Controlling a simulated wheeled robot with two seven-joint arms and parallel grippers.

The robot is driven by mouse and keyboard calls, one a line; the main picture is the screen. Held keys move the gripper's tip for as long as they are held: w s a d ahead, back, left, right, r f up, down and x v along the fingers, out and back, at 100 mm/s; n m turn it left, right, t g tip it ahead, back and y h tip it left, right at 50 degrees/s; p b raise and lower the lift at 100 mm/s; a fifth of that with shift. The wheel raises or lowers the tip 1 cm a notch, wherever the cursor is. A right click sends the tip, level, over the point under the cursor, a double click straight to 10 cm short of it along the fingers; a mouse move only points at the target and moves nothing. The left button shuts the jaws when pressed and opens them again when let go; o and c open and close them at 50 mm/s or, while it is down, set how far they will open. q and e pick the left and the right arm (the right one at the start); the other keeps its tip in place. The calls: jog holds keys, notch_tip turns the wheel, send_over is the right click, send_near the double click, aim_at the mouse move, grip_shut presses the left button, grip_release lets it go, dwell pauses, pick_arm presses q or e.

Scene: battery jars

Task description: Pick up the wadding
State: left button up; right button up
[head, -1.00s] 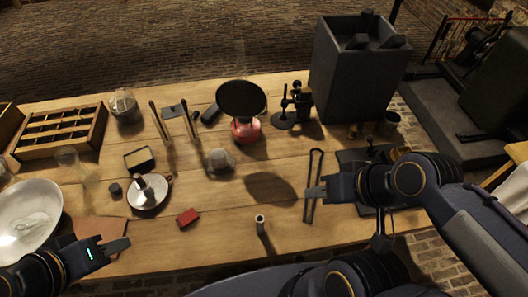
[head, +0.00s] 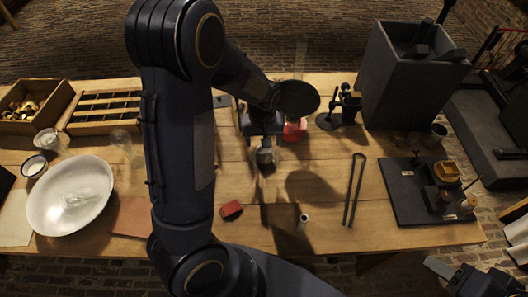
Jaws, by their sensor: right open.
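A small grey lump (head: 265,157), which looks like the wadding, sits on the middle of the wooden table, left of the red tin. My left gripper (head: 262,140) comes down right above it at the end of the raised arm. Its fingers are too dark and small to tell whether they are open or touch the lump. My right gripper (head: 438,267) is low at the bottom right, in front of the table edge, open and away from the lump. My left arm hides the table strip left of centre.
A white bowl (head: 45,208) with a pale thing in it stands at the left. A red tin (head: 295,130) and a tall grey box (head: 405,85) stand behind.

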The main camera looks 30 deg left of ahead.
aim_at(264, 150)
pick_arm(q)
jog(key=f, duration=0.2)
jog(key=w+f+p, duration=0.1)
jog(key=f, duration=0.5)
jog(key=shift+w+a+f, duration=0.15)
jog(key=shift+w+a, duration=0.1)
jog(key=shift+a, duration=0.05)
jog(key=c, duration=1.1)
jog(key=shift+r, duration=0.25)
notch_tip(264, 150, up, 2)
jog(key=shift+w+r+b, duration=0.1)
jog(key=shift+b, duration=0.35)
jog(key=s+d+r, duration=0.9)
jog(key=s+r, duration=0.1)
jog(key=s, duration=0.1)
jog(key=w+f+m, duration=0.2)
jog(key=w, duration=0.1)
jog(key=w+a+f+m, duration=0.1)
jog(key=w+f+m, duration=0.1)
jog(key=w, duration=0.1)
jog(key=w+f+m, duration=0.2)
jog(key=w, duration=0.2)
jog(key=shift+a+f+h+b, duration=0.15)
jog(key=shift+f+h+b, duration=0.15)
jog(key=shift+f+b, duration=0.1)
